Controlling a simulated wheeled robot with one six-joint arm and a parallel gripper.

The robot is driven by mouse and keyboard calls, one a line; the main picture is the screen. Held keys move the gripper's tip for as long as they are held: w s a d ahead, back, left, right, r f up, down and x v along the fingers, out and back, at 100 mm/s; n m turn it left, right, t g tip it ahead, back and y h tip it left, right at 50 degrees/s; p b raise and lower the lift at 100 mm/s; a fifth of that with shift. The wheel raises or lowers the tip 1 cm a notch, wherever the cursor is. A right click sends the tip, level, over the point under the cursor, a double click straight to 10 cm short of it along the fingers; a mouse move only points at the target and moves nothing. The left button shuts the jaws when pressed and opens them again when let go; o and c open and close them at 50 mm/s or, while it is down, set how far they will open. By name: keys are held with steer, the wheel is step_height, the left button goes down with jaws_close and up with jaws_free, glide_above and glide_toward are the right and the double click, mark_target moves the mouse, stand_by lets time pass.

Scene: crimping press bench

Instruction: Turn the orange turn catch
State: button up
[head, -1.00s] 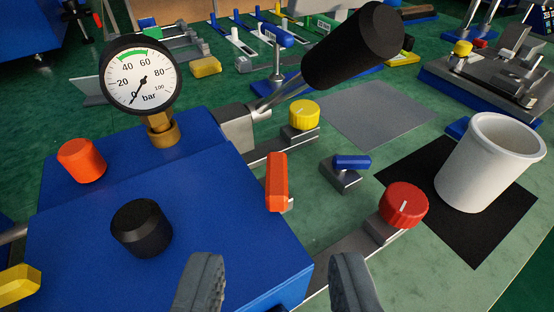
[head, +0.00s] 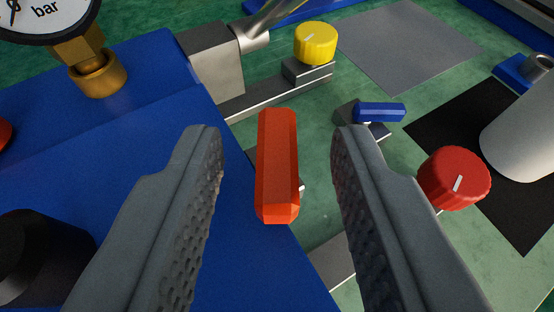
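The orange turn catch (head: 277,165) is a long bar-shaped handle at the right edge of the blue press housing (head: 130,150). It points roughly up and down in the head view. My gripper (head: 277,150) is open, with one grey ridged finger on each side of the catch. A gap shows between the catch and each finger, so neither appears to touch it. The mount under the catch is mostly hidden.
A red knob (head: 454,178) sits close to the right finger, and a blue turn catch (head: 380,112) is just beyond it. A yellow knob (head: 315,43) stands behind. The black knob (head: 40,258), gauge (head: 40,14) and white cup (head: 520,140) are farther out.

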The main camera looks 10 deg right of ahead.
jaws_close()
steer(key=shift+a, duration=0.1)
steer(key=shift+w+a+r+m+g+h, duration=0.1)
steer(key=shift+a+m+g+h, duration=0.1)
steer(key=shift+m+h, duration=0.5)
steer(key=shift+w+a+m+g+h, duration=0.1)
steer(key=shift+a+m+g+h, duration=0.1)
steer(key=shift+m+h, duration=0.5)
steer(key=shift+a+m+g+h, duration=0.1)
steer(key=shift+m+g+h, duration=0.5)
steer(key=shift+m+h, duration=0.4)
jaws_free()
